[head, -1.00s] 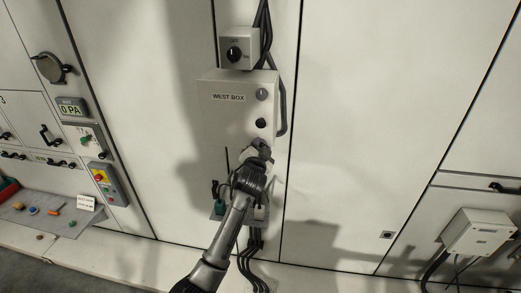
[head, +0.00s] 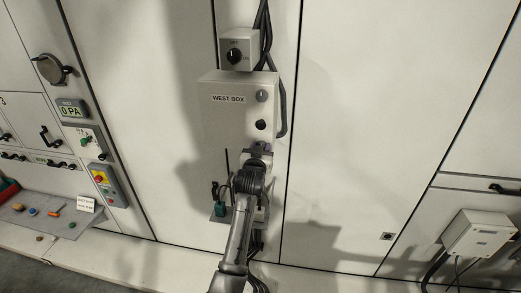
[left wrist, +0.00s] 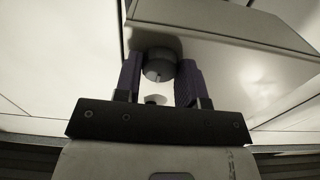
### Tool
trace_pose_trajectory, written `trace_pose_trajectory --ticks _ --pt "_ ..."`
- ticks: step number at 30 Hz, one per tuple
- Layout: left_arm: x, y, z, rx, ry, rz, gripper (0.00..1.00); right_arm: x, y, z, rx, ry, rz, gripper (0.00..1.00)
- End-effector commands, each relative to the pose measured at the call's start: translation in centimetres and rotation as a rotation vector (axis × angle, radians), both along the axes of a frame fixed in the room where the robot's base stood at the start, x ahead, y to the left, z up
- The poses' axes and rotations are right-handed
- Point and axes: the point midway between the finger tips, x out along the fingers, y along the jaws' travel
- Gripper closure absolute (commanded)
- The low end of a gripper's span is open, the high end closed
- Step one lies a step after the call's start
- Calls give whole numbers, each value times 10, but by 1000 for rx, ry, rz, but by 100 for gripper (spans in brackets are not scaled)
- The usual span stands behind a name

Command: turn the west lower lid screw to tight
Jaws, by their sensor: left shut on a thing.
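The grey west box (head: 222,120), labelled WEST BOX, is on the white wall panel in the head view. A grey round screw (head: 261,96) is at the upper right of its lid, with a black round fitting (head: 261,124) below it. My left gripper (head: 258,148) is at the lid's lower right corner and hides the lower screw in the head view. In the left wrist view, my left gripper's two purple-padded fingers (left wrist: 160,85) are shut on the round dark grey lower screw (left wrist: 156,64), one on each side. My right gripper is not in view.
A switch box (head: 238,50) sits above the west box, and black cables (head: 282,108) run down its right side. A small teal item (head: 220,209) is by the box's lower left. A shelf with small parts (head: 40,222) is at left. The right panels are mostly clear.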

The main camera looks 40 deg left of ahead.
Motion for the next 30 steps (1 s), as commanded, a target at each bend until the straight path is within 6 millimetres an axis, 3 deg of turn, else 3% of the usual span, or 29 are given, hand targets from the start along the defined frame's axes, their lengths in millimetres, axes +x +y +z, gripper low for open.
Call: trace_pose_trajectory --ticks 19,20,27,30 --pt "0 0 0 -37 -19 0 86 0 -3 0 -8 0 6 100" --pt "0 0 0 -37 -19 0 60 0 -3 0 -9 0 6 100" --pt "0 0 0 -36 -19 0 37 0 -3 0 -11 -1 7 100" --pt "0 0 0 -35 -19 0 37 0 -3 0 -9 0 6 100"
